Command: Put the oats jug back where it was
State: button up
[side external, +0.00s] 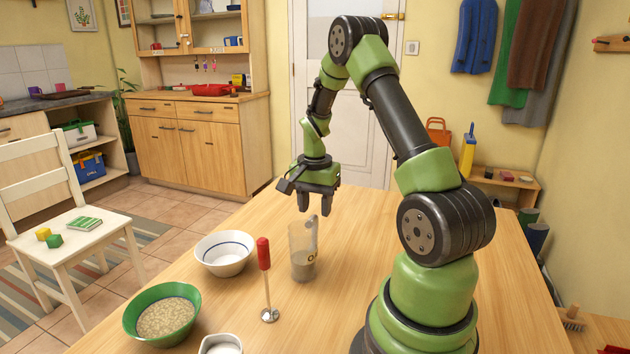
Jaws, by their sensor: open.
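My gripper (316,205) is open and empty. It points down just above the jug in the picture, its fingertips near the rim height. I cannot tell whether a finger touches the jug.
A white bowl with a blue line (224,255) stands left of the jug. A green bowl of oats (163,318) and a white cup (221,345) are at the front left. The table (370,215) behind the jug is clear.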

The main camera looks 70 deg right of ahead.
notch_tip(320, 180, up, 8)
jog(key=shift+f, duration=0.15)
jog(key=a+r+n+t, duration=0.3)
jog(key=a+r+n, duration=0.3)
jog(key=a+r, duration=0.5)
jog(key=s+a+n+t+y, duration=0.1)
jog(key=s+a+n+t, duration=0.1)
jog(key=s+a+n, duration=0.2)
jog(key=s+a+r+n+t+y, duration=0.1)
jog(key=s+a+n, duration=0.3)
jog(key=a, duration=0.7)
jog(key=shift+s+t, duration=0.55)
jog(key=shift+t, duration=0.05)
